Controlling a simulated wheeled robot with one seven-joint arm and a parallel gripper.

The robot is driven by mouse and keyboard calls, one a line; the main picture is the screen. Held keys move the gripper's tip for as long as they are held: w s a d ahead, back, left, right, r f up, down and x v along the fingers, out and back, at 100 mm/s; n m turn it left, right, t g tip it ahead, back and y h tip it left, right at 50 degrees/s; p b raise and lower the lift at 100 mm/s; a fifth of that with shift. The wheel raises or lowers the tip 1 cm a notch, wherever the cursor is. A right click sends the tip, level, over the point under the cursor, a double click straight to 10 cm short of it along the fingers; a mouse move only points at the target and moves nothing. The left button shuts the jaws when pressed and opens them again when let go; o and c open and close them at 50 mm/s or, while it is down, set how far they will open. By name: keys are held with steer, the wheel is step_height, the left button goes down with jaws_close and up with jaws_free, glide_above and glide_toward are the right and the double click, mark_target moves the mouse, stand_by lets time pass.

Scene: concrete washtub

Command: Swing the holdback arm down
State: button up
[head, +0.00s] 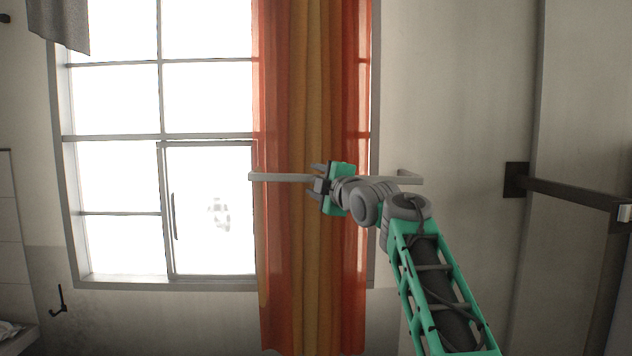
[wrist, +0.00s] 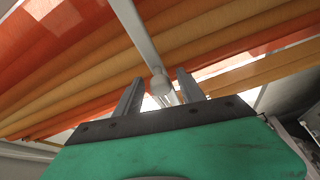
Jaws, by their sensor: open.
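The holdback arm (head: 280,177) is a pale grey bar lying roughly level across the front of the orange and ochre curtain (head: 305,270). Its free end is at the left, over the window edge, and its bent right end (head: 410,177) shows beside the curtain near the wall. My gripper (head: 314,181) is at the bar's middle, its fingers apart and pointing left. In the wrist view the bar (wrist: 140,35) comes down from the top to a rounded grey part (wrist: 160,83) between the open fingers (wrist: 158,86). I cannot tell whether they touch it. My gripper hides the bar's middle.
A bright gridded window (head: 110,100) is behind and left of the curtain. A dark wall bracket with a bar (head: 570,192) sticks out at the right. A small dark hook (head: 60,300) is on the wall at lower left. Grey cloth (head: 60,25) hangs at top left.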

steer(key=b+v, duration=0.2)
steer(key=v, duration=0.5)
steer(key=shift+s+b, duration=0.35)
steer(key=shift+d, duration=0.15)
steer(key=s+d+f+m+g+h+p, duration=0.3)
steer(key=s+f+m+g+p, duration=0.3)
steer(key=s+f, duration=1.1)
steer(key=s+d+f+m+g+h+p, duration=0.3)
steer(key=s+f+m+g+p, duration=0.4)
steer(key=s+f+m, duration=0.7)
steer(key=s+d+f+p, duration=0.1)
steer(key=s+f, duration=0.3)
steer(key=s, duration=0.1)
steer(key=shift+d+g+h, duration=0.25)
steer(key=shift+g+h, duration=0.05)
steer(key=shift+h, duration=0.1)
